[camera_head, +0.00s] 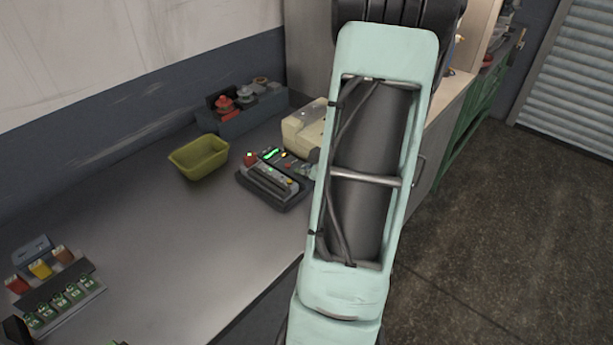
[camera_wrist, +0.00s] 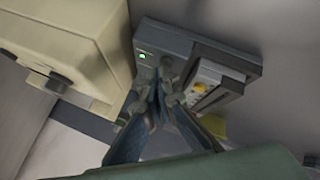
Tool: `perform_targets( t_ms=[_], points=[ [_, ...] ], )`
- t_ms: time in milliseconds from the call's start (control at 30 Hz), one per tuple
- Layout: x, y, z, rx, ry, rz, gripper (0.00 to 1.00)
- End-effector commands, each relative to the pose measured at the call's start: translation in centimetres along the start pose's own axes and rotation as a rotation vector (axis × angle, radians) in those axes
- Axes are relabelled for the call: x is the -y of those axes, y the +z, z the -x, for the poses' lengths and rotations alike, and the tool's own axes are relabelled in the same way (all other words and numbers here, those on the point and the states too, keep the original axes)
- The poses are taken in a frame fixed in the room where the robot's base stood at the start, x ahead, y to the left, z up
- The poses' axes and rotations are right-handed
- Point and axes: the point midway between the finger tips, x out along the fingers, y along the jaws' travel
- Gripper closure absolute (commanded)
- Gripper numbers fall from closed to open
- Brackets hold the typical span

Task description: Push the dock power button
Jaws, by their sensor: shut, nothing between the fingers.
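The dock appears to be the dark grey panel unit (camera_head: 272,182) on the bench, with green lights and small coloured controls. In the wrist view a dark grey housing (camera_wrist: 190,42) carries a small green-lit spot (camera_wrist: 142,55) near its left end, which may be the power button. My gripper (camera_wrist: 163,75) is shut and empty. Its fingertips lie over the housing in that view, just right of and below the green spot. I cannot tell whether they touch it. In the head view my arm hides part of the bench and the gripper is not clearly seen.
A cream machine (camera_head: 304,130) stands close beside the panel and also fills the left of the wrist view (camera_wrist: 75,45). A yellow-green bin (camera_head: 199,157) is to the left. A blue-grey tray with red parts (camera_head: 238,110) is behind. The middle bench (camera_head: 185,235) is clear.

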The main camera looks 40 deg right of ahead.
Motion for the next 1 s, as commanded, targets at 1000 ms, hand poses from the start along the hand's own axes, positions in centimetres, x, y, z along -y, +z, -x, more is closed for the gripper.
perform_targets(
  t_ms=[1000],
  points=[
    [-0.7,-0.7,1.0,0.001,0.000,0.000,1.00]
  ],
)
